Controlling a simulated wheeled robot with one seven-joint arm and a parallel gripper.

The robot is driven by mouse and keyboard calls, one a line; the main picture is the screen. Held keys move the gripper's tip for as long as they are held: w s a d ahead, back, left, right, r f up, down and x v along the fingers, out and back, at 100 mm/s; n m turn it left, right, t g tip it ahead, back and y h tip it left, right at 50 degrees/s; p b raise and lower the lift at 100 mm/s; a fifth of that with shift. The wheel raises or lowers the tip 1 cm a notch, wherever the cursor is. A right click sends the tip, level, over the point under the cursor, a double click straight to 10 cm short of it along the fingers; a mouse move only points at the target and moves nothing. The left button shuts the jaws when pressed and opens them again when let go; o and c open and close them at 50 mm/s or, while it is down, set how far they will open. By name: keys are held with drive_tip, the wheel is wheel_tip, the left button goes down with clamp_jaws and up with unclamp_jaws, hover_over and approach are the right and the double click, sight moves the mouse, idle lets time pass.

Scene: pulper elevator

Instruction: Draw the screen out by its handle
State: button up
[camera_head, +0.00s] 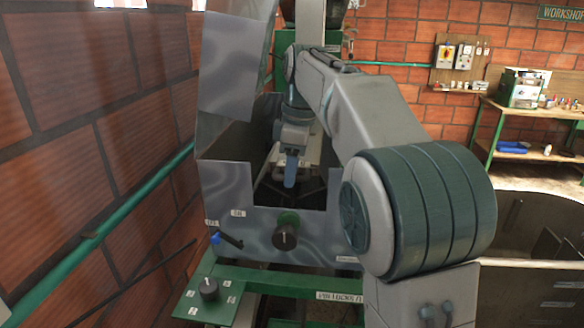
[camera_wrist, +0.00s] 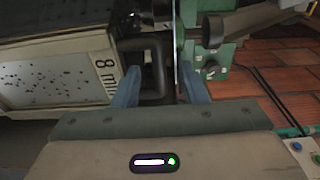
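The screen (camera_wrist: 60,75) shows at the left of the wrist view as a pale panel with dark holes, in a frame marked "8 mm". Its dark loop handle (camera_wrist: 160,66) stands out from the frame's right end. My gripper (camera_wrist: 160,88) has its two blue fingers apart, with the handle at and between their tips. A gap shows between the handle and the right finger; contact on the left cannot be told. In the head view my gripper (camera_head: 290,172) points down into the machine's front opening, where the screen is mostly hidden.
The grey machine housing (camera_head: 240,190) surrounds the opening, with a black knob (camera_head: 286,236) and a blue-tipped lever (camera_head: 217,238) below. A green ledge with a dial (camera_head: 208,289) juts out in front. A brick wall (camera_head: 90,110) is close on the left; a workbench (camera_head: 535,110) stands far right.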

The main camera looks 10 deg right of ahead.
clamp_jaws()
drive_tip(key=s+a+b, duration=0.1)
drive_tip(key=s+b, duration=0.2)
drive_tip(key=s, duration=0.3)
drive_tip(key=shift+a, duration=0.3)
idle(0.4)
idle(0.4)
drive_tip(key=s, duration=0.2)
drive_tip(key=s+a+b, duration=0.1)
drive_tip(key=s+b, duration=0.1)
drive_tip(key=s, duration=0.1)
drive_tip(key=shift+s+a, duration=0.25)
drive_tip(key=shift+s, duration=0.1)
idle(0.5)
unclamp_jaws()
